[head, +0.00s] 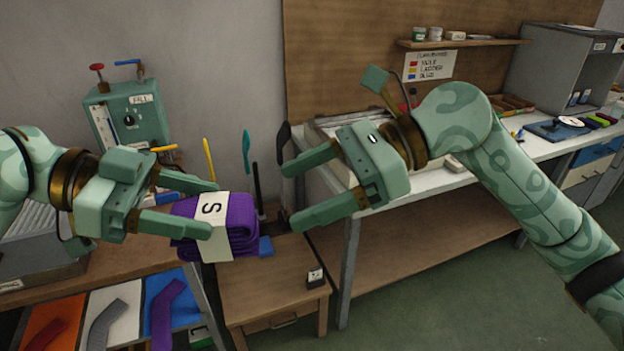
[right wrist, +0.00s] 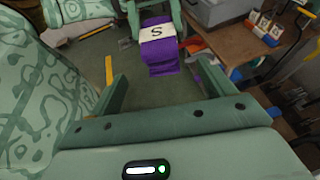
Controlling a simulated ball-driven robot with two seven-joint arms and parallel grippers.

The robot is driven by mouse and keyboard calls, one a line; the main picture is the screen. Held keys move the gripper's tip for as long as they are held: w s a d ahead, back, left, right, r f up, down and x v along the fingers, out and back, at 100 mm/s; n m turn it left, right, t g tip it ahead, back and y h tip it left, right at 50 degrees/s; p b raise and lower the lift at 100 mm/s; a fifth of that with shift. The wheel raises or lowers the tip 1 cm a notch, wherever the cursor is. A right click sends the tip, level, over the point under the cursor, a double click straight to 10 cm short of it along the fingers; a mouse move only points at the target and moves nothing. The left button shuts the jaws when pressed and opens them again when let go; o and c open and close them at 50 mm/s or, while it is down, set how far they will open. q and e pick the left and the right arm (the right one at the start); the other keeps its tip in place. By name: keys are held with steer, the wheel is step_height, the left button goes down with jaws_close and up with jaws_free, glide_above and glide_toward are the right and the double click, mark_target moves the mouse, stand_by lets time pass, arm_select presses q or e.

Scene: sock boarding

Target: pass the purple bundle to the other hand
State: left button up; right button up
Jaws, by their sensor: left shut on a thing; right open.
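The purple bundle (head: 243,222) is a folded stack with a white band marked "S". My left gripper (head: 208,208) is shut on its left part and holds it in the air above a small wooden table. My right gripper (head: 312,192) is open and empty, a short way right of the bundle, with its fingers pointing left towards it. In the right wrist view the bundle (right wrist: 163,69) appears ahead, beyond and between the open fingers (right wrist: 163,88), apart from them. The bundle's left end is partly hidden by my left fingers.
The small wooden table (head: 275,290) bears a small dark block with a white label (head: 315,277). A white-topped workbench (head: 455,182) stands behind my right arm. A green machine (head: 130,115) stands at the back left. Orange, white and blue panels (head: 130,297) lie at the lower left.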

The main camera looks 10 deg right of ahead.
mark_target(223, 223)
steer(key=x, duration=1.1)
steer(key=shift+a, duration=0.35)
steer(key=c, duration=1)
arm_select(q)
steer(key=o, duration=1.1)
arm_select(e)
steer(key=shift+c, duration=0.9)
